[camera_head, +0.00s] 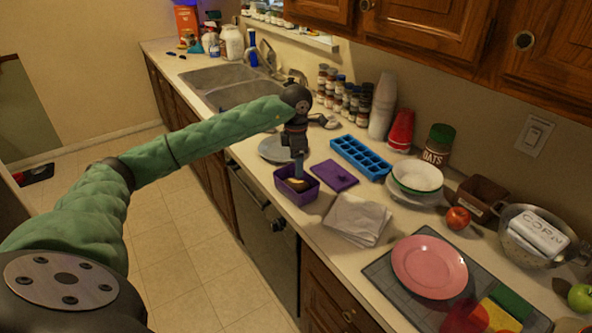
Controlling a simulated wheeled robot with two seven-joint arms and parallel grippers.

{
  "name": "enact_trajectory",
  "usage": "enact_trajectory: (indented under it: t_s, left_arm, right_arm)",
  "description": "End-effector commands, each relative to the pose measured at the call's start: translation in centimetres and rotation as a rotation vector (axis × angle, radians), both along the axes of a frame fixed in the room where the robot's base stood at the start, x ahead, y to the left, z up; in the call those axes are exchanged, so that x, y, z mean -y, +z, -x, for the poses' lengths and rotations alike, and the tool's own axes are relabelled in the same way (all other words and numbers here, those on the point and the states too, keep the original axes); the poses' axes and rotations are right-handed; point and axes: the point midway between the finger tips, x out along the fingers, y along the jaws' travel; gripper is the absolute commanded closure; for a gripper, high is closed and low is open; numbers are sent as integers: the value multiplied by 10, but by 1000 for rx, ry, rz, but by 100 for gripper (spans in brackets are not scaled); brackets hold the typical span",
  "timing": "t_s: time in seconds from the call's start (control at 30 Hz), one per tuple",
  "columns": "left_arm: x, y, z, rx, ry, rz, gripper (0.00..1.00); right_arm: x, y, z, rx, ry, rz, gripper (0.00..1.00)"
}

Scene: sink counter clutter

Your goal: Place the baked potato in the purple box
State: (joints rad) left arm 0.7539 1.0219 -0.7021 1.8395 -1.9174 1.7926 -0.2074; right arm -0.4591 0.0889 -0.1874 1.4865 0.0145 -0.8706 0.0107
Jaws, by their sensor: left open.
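A purple box (281,190) stands on the counter near its front edge, open at the top. A brown lump, which looks like the baked potato (300,184), lies inside the box. My left gripper (298,174) points down just above the potato, at the box, and is open. The gap between its fingertips and the potato is too small to tell. A flat purple lid (334,175) lies on the counter to the right of the box. My right gripper is out of view.
A grey plate (273,150) lies behind the box and a blue ice tray (361,157) to its right. White napkins (357,220) lie in front. A row of spice jars (345,97) stands along the wall; the sink (222,80) is beyond.

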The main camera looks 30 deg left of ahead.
Motion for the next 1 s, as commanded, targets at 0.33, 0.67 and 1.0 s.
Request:
enact_trajectory:
  t_s: [0.33, 0.67, 1.0]
  left_arm:
    - [0, 35, 0, 0, -1, 0, 23]
    - [0, 36, 0, 0, 0, 0, 23]
    - [0, 36, 0, 0, 0, 0, 23]
  right_arm:
    - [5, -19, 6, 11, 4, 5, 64]
    - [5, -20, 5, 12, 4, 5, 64]
    - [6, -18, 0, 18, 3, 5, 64]
